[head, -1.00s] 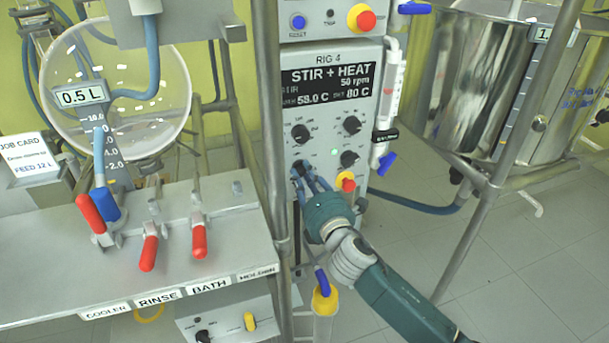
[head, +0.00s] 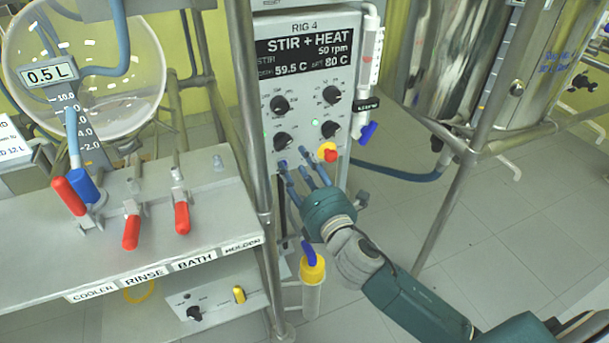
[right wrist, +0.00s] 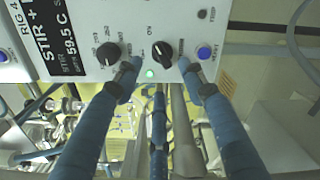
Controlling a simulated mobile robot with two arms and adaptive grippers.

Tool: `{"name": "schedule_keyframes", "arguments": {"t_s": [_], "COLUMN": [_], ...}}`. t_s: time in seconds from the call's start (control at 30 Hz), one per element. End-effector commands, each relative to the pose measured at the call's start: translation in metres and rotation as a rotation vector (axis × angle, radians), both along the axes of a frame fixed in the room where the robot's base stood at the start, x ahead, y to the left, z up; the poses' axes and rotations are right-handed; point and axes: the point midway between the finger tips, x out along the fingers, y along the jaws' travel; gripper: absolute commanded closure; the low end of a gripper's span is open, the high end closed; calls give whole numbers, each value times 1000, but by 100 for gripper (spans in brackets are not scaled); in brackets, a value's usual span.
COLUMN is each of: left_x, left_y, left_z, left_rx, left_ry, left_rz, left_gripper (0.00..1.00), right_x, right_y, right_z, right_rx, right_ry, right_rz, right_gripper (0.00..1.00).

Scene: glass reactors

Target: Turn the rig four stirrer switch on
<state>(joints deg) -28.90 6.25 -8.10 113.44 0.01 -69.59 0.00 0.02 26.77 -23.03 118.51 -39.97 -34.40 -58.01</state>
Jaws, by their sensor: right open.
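The rig four panel (head: 293,118) reads STIR + HEAT, 50 rpm and 59.5 C. Its lower-left black knob (head: 282,141) also shows in the right wrist view (right wrist: 160,54), near a mark reading ON; its exact pointer direction is too small to tell. A green lamp (right wrist: 150,73) beside it is lit. My right gripper (head: 302,164) is open and empty, just below that knob in the head view. In the right wrist view the open fingers (right wrist: 160,78) lie on either side of the knob, apparently apart from it. My left gripper is out of view.
A red-and-yellow button (head: 328,153) sits close right of my fingers. A metal post (head: 249,120) stands left of the panel. A bench (head: 90,265) with red-handled valves is farther left. A yellow-topped tube (head: 312,285) hangs below my gripper. Steel vessels stand at right.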

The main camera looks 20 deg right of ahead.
Motion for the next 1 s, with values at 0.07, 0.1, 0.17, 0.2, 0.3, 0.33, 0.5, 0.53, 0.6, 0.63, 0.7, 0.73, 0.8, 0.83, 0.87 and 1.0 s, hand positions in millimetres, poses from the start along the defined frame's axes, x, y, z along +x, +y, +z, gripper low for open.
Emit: {"name": "schedule_keyframes", "arguments": {"t_s": [0.07, 0.1, 0.17, 0.2, 0.3, 0.33, 0.5, 0.53, 0.6, 0.63, 0.7, 0.73, 0.8, 0.83, 0.87, 1.0], "left_x": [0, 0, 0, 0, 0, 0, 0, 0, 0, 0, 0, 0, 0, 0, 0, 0], "left_y": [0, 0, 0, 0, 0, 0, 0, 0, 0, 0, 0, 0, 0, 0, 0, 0], "left_z": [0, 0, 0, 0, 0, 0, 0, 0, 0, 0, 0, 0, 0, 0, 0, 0], "left_rx": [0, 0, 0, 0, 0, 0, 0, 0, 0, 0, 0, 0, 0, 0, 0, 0], "left_ry": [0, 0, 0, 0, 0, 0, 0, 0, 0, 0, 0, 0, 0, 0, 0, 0], "left_rz": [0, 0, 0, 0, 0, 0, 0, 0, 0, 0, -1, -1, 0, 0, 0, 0], "left_gripper": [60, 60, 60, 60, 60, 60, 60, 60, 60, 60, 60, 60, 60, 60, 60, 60], "right_x": [-16, -22, -29, -33, -39, -40, -42, -42, -41, -41, -41, -41, -41, -42, -43, -65], "right_y": [-1, -1, -1, -1, -2, -2, -2, -2, -2, -2, -2, -2, -2, -3, -5, -27], "right_z": [-1, -1, -1, 0, 0, 0, 1, 1, 1, 1, 0, 0, 0, -1, -4, -43], "right_rx": [1, 1, 2, 2, 1, 1, 1, 1, 1, 1, 1, 1, 5, 16, 38, 329], "right_ry": [3, 2, 2, 1, 0, 0, 0, 0, 0, 0, 0, 0, 1, 7, 18, 161], "right_rz": [1, 0, 0, 0, -1, -1, -1, -1, -1, -1, -1, -1, -2, -6, -15, -144], "right_gripper": [59, 59, 59, 59, 59, 59, 59, 59, 59, 59, 59, 59, 59, 59, 59, 59]}}
